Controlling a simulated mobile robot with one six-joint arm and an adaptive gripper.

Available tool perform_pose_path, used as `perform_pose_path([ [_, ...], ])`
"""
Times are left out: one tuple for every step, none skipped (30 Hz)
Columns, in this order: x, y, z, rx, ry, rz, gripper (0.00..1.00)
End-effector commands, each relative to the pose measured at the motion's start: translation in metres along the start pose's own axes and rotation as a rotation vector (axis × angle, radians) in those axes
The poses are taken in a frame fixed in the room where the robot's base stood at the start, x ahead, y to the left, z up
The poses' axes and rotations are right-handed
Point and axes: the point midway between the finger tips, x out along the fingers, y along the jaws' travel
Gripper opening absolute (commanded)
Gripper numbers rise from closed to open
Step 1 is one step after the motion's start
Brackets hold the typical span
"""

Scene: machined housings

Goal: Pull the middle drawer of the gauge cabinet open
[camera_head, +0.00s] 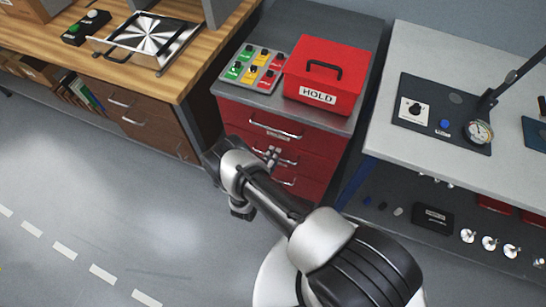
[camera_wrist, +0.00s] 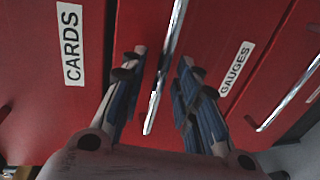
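The red gauge cabinet (camera_head: 233,109) stands in the middle of the head view with several drawer fronts, all looking shut. The middle drawer (camera_head: 311,164) is partly hidden by my arm. In the wrist view its front bears the label GAUGES (camera_wrist: 236,69). Its bar handle (camera_wrist: 165,70) runs between the two fingers of my gripper (camera_wrist: 157,78). My gripper is open, one finger on each side of the handle, with a gap showing on both sides. In the head view my gripper (camera_head: 273,155) is at the middle drawer's front.
The CARDS label (camera_wrist: 72,43) marks the drawer above, and the lower drawer's handle (camera_wrist: 290,95) shows at right. A red HOLD box (camera_head: 322,80) and a button panel (camera_head: 252,70) sit on top. A wooden bench (camera_head: 50,40) and a grey table (camera_head: 410,45) flank the cabinet. Floor in front is clear.

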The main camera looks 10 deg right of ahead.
Motion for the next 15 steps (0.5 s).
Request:
perform_pose_path([
  [0.0038, -0.0004, 0.0004, 0.001, -0.002, 0.0, 0.29],
  [0.0051, -0.0002, 0.0005, 0.001, -0.002, 0.0, 0.29],
  [0.0064, 0.0, 0.0005, 0.001, -0.001, 0.0, 0.29],
  [0.007, 0.0002, 0.0004, 0.001, -0.001, 0.0, 0.29],
  [0.0073, 0.0003, 0.0003, 0.001, -0.001, 0.0, 0.29],
  [0.0075, 0.0004, 0.0002, 0.0, 0.0, 0.0, 0.29],
  [0.0075, 0.0005, 0.0001, 0.0, 0.0, 0.0, 0.29],
  [0.0074, 0.0005, 0.0001, 0.0, 0.0, 0.0, 0.29],
  [0.0073, 0.0006, 0.0, 0.0, 0.0, 0.0, 0.29],
  [0.0072, 0.0006, 0.0, 0.0, 0.0, 0.0, 0.29],
  [0.0072, 0.0006, 0.0, 0.0, 0.0, 0.0, 0.29],
  [0.0071, 0.0006, 0.0, 0.0, 0.0, 0.0, 0.28],
  [0.0071, 0.0005, 0.0001, 0.0, 0.0, 0.0, 0.26],
  [0.0071, 0.0005, 0.0001, 0.0, 0.0, 0.0, 0.24],
  [0.007, 0.0005, 0.0001, 0.0, 0.0, 0.0, 0.21],
])
